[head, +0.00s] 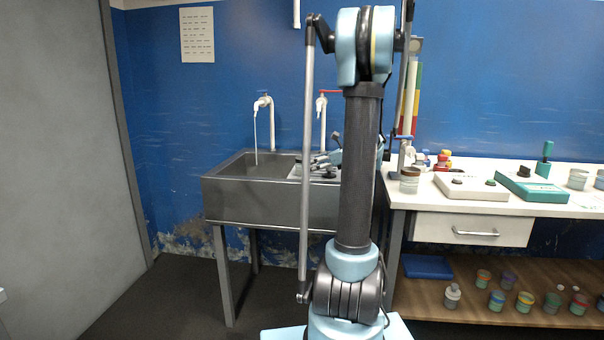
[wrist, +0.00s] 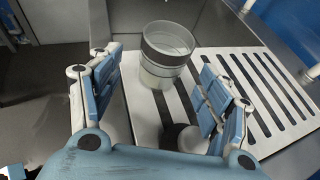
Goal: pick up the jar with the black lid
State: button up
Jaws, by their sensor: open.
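My gripper (wrist: 160,62) is open, with its two blue-padded fingers spread over the slotted white drainboard (wrist: 228,64). A small item with a round black top (wrist: 173,135) and a white part beside it sits low between the fingers, near the right one. It may be the jar with the black lid; my gripper partly hides it. A clear round container (wrist: 168,42) with a dark band and a pale lower part stands between and beyond the fingertips. In the head view my gripper (head: 318,160) is over the sink's right side, partly behind my arm, with a dark item (head: 330,174) below.
The grey sink basin (head: 235,172) lies left of the drainboard, with two wall taps (head: 262,103) behind. The white bench (head: 420,195) on the right holds several jars and boxes. More small jars stand on the wooden shelf (head: 430,293) below.

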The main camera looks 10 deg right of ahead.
jog(key=shift+w+r+x, duration=0.1)
jog(key=shift+r+x, duration=0.05)
jog(key=shift+x, duration=1.5)
jog(key=shift+w+r+x, duration=0.1)
jog(key=shift+w+x, duration=0.05)
jog(key=shift+x, duration=1.45)
jog(key=shift+d, duration=0.1)
jog(key=c, duration=1.3)
